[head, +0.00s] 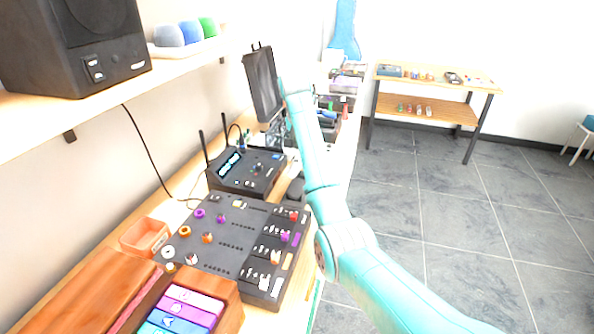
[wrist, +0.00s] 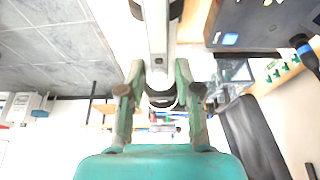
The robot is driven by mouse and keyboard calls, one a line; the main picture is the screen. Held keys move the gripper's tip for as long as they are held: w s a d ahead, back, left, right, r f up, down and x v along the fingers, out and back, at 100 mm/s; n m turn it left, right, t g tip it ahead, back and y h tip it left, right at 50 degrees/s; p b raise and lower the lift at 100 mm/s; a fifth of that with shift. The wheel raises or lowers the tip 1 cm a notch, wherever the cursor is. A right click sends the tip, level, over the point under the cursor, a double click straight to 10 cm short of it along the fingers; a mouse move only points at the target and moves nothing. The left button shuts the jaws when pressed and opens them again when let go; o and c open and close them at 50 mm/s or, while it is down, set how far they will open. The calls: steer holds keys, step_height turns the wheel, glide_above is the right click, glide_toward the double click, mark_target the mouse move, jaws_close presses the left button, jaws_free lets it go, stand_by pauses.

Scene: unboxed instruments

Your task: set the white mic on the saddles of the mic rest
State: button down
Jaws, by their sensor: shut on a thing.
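A long white-grey handle, which looks like the white mic (wrist: 156,30), runs up the middle of the wrist view from between my fingers. My gripper (wrist: 160,82) is shut on it, with one finger on each side of its lower end. In the head view my arm covers the gripper and the mic. A dark part shows behind the mic at the top of the wrist view; I cannot tell whether it is the mic rest. I cannot make out the rest's saddles in either view.
A black mixer (head: 225,240) with coloured knobs and a black receiver with antennas (head: 245,170) stand on the bench left of my arm. A dark upright screen (head: 263,84) rises beyond them. A speaker (head: 75,45) sits on the shelf above. Open tiled floor (head: 450,220) lies to the right.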

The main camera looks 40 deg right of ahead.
step_height(320, 180, down, 9)
steer(key=shift+r, duration=0.1)
stand_by(0.3)
steer(key=c, duration=0.8)
jaws_free()
steer(key=v, duration=1.2)
